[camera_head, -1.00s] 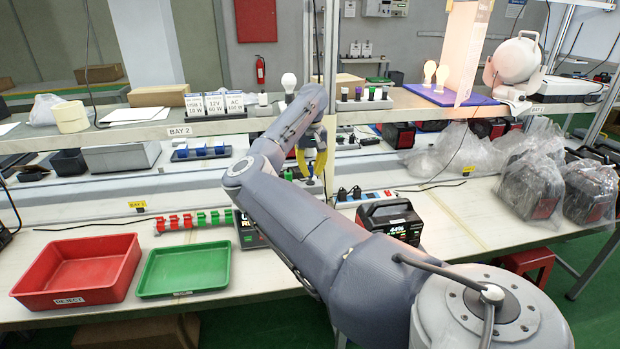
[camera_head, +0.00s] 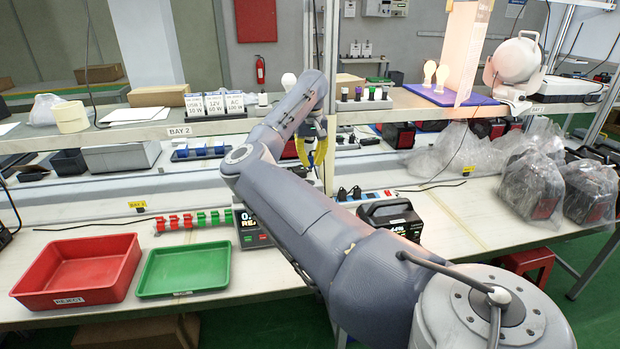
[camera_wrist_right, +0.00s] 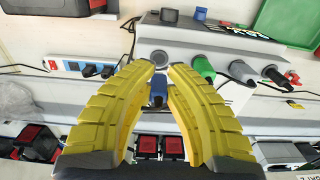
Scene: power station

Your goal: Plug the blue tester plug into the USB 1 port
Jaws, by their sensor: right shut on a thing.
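My right gripper (camera_head: 314,152) hangs over the back of the bench, its yellow fingers partly hidden by my arm. In the right wrist view its fingers (camera_wrist_right: 160,68) are closed around the blue tester plug (camera_wrist_right: 157,92). A round grey socket or holder (camera_wrist_right: 160,58) shows just past the fingertips; I cannot tell whether the plug touches it. The tester (camera_head: 248,228) with a lit display stands on the bench, partly behind my arm. A black power station (camera_head: 393,213) stands right of it, partly covered by my arm. I cannot make out the USB 1 port. My left gripper is not in view.
Green (camera_wrist_right: 203,68), grey (camera_wrist_right: 241,72) and black (camera_wrist_right: 276,75) plugs sit in a row beside the gripper. A red tray (camera_head: 82,265) and a green tray (camera_head: 185,270) lie at the left. A shelf (camera_head: 230,124) runs above.

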